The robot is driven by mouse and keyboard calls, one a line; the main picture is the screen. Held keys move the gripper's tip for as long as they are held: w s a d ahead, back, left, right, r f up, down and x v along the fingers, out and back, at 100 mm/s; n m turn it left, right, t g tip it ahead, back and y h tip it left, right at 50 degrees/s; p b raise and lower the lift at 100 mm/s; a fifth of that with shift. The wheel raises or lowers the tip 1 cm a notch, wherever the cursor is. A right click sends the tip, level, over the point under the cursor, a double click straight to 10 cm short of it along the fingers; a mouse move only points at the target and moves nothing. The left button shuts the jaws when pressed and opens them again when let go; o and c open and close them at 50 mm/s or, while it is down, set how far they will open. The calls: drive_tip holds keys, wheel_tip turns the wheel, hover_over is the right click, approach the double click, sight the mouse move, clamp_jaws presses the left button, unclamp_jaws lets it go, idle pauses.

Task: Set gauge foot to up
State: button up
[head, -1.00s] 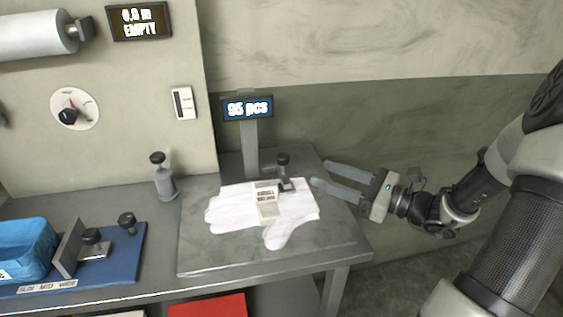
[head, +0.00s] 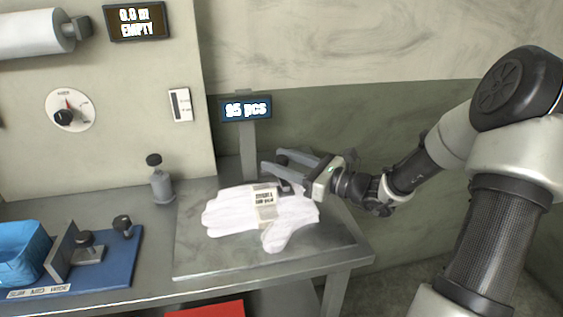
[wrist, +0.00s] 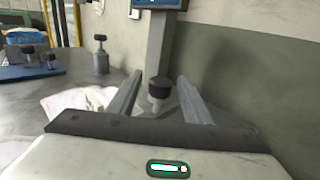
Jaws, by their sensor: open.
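A small black-knobbed part (head: 283,159), which I take for the gauge foot, stands at the cuff end of a white glove (head: 230,212) on the grey plate. Its knob (wrist: 159,88) shows between my fingers in the wrist view. A tan block with a printed label (head: 265,204) sits on the glove beside it; the print is too small to read. My gripper (head: 278,160) is open, with one finger on each side of the knob.
A display post (head: 247,108) rises just behind the glove. A grey knobbed post (head: 160,182) stands to the left. A blue board (head: 118,262) with knobbed clamps and a blue tray (head: 22,255) are farther left. The wall is close behind the plate.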

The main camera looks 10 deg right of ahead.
clamp_jaws()
wheel_tip(320, 180, up, 9)
drive_tip(key=p, duration=0.8)
drive_tip(key=shift+f, duration=0.2)
unclamp_jaws()
drive_tip(key=shift+s+d, duration=0.1)
drive_tip(key=p+v, duration=0.1)
drive_tip(key=v, duration=1.6)
drive_tip(key=shift+s+d, duration=0.1)
